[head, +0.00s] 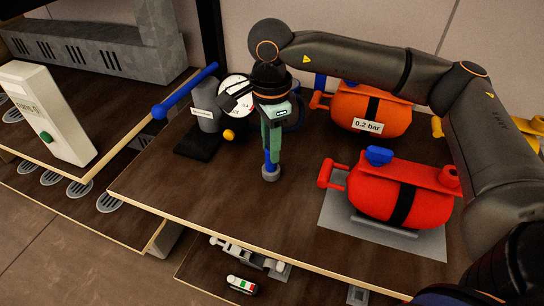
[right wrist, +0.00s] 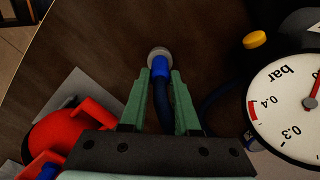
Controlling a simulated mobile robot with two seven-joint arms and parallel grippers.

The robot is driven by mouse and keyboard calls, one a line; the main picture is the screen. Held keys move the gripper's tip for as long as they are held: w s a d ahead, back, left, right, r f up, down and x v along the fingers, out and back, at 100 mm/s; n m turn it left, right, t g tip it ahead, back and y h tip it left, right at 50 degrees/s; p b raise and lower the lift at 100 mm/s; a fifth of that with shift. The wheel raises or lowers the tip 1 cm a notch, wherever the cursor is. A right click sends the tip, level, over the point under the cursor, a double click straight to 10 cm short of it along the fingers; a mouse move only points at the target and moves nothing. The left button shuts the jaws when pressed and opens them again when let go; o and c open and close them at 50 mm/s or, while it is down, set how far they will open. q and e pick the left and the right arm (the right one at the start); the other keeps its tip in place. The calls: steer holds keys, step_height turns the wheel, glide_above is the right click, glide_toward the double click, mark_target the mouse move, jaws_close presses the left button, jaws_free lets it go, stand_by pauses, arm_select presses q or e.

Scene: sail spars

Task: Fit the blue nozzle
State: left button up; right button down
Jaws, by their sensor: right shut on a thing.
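My right gripper (head: 271,150) points down over the table, its green fingers shut on the blue nozzle (right wrist: 160,68). The nozzle has a pale grey round end (right wrist: 157,53); it also shows below the fingers in the head view (head: 271,173). I cannot tell whether that end touches the table. A dark blue hose (right wrist: 164,105) runs back from the nozzle between the fingers. A red bag-like body (head: 385,197) with a black strap and a blue cap (head: 379,156) lies to the right on a grey mat (head: 338,214). My left gripper is not in view.
A pressure gauge (head: 236,92) and a pump with a blue handle (head: 185,90) stand behind and left of my gripper. An orange body (head: 372,110) labelled 0.2 bar lies behind the red one. The table (head: 200,195) is clear at front left.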

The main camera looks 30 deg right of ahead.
steer(key=shift+r+p, duration=1.45)
steer(key=shift+r, duration=0.8)
